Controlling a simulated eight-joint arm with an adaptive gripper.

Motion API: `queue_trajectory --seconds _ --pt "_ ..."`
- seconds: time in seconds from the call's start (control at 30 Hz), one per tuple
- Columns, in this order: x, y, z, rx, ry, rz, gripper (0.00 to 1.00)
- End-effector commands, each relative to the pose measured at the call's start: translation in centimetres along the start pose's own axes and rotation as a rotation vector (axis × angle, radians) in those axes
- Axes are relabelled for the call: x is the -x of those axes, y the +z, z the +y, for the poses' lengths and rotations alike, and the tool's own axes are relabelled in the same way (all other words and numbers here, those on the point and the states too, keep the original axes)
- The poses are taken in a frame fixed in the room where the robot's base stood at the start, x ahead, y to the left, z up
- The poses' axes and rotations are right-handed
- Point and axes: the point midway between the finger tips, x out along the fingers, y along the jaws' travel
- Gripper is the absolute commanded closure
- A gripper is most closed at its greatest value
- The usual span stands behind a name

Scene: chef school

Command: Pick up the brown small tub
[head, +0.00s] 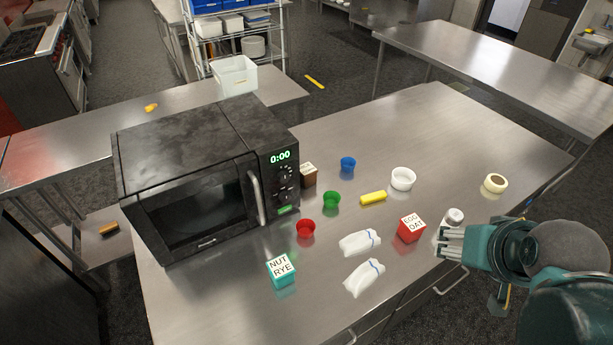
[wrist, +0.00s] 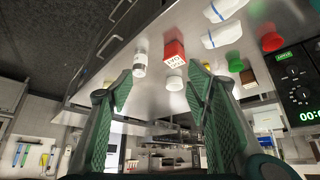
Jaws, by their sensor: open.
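The small tub with a brown top and pale rim (head: 495,183) stands upright on the steel table near its right side in the head view. I cannot make it out for sure in the wrist view. My gripper (head: 446,243) is at the table's right front, nearer the camera than the tub and to its left, apart from it. In the wrist view my gripper (wrist: 162,84) has its two green fingers spread wide with nothing between them.
A white-lidded jar (head: 454,217) and a red box (head: 411,229) stand close to my gripper. A white bowl (head: 403,179), yellow bar (head: 373,198), several coloured cups and two white cloth-like packets (head: 360,242) lie further left. A black microwave (head: 205,180) fills the left.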

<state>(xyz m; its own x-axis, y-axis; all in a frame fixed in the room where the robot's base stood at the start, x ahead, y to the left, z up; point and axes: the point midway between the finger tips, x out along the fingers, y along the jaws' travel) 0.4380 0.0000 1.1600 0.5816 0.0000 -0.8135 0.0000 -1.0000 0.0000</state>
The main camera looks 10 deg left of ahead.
Motion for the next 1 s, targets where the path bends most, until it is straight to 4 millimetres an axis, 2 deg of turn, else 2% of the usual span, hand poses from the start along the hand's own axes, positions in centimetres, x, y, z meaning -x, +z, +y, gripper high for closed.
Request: queue_trajectory --seconds 0.37,0.57,0.77,1.0 --pt "0.0 -0.1 0.0 0.001 0.0 0.0 0.45" --pt "0.1 -0.9 -0.4 0.012 -0.005 -0.009 0.45" --pt "0.0 -3.0 -1.2 0.041 -0.016 -0.033 0.45" --pt "-0.4 -6.4 -2.9 0.094 -0.036 -0.075 0.45"
